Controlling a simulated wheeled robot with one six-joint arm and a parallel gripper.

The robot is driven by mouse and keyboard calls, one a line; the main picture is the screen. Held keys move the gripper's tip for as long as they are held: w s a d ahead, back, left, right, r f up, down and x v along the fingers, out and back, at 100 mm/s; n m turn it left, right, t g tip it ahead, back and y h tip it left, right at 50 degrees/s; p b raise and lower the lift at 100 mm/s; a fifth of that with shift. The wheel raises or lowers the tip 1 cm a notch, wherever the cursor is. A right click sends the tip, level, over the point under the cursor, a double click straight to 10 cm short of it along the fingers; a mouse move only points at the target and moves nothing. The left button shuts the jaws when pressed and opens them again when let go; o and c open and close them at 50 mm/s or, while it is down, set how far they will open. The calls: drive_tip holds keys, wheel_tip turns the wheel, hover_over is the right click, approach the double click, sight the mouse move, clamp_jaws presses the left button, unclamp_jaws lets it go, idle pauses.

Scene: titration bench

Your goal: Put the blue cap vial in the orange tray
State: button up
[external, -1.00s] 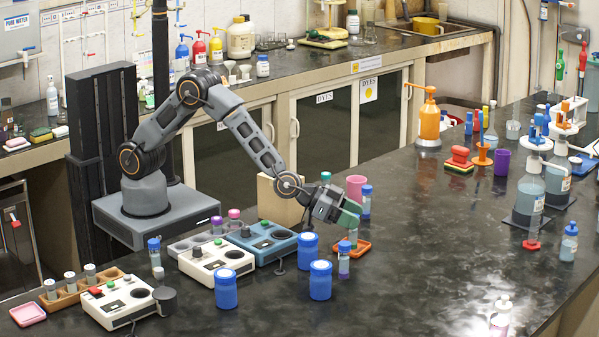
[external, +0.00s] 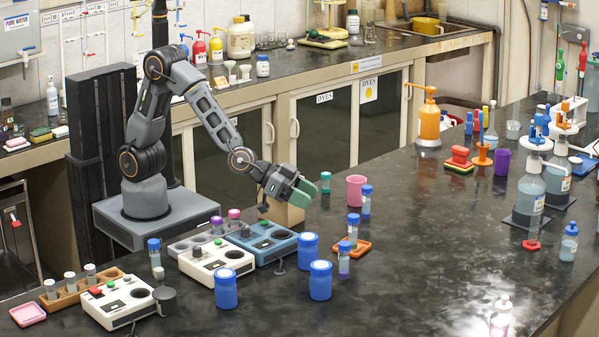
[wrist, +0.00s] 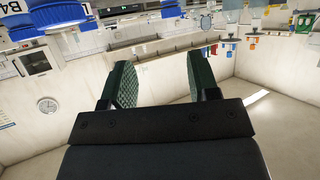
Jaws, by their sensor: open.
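A blue cap vial (external: 353,229) stands upright in the orange tray (external: 364,248), at its back left. Another blue cap vial (external: 344,264) stands at the tray's front edge; I cannot tell whether it is in or just before the tray. A third blue cap vial (external: 366,206) stands on the bench behind the tray. My gripper (external: 305,190) is up and to the left of the tray, clear of the vials. In the wrist view my gripper (wrist: 160,82) has its two green fingers apart with nothing between them.
A tan block (external: 283,210) is beneath and behind my gripper. A teal cap vial (external: 325,182) and a pink cup (external: 357,190) stand behind the tray. Blue jars (external: 320,281) and a blue bench device (external: 262,243) stand in front.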

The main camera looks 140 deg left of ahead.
drive_tip(key=s+d+r+m+g+h, duration=0.35)
drive_tip(key=s+d+h, duration=0.35)
drive_tip(key=s+d, duration=0.5)
drive_tip(key=s+d+m+g, duration=0.1)
drive_tip(key=s+g, duration=0.1)
drive_tip(key=s, duration=0.5)
drive_tip(key=s+d+m+g, duration=0.1)
drive_tip(key=s+d+g, duration=0.1)
drive_tip(key=s, duration=0.5)
drive_tip(key=shift+d+y, duration=0.25)
drive_tip(key=shift+y, duration=0.05)
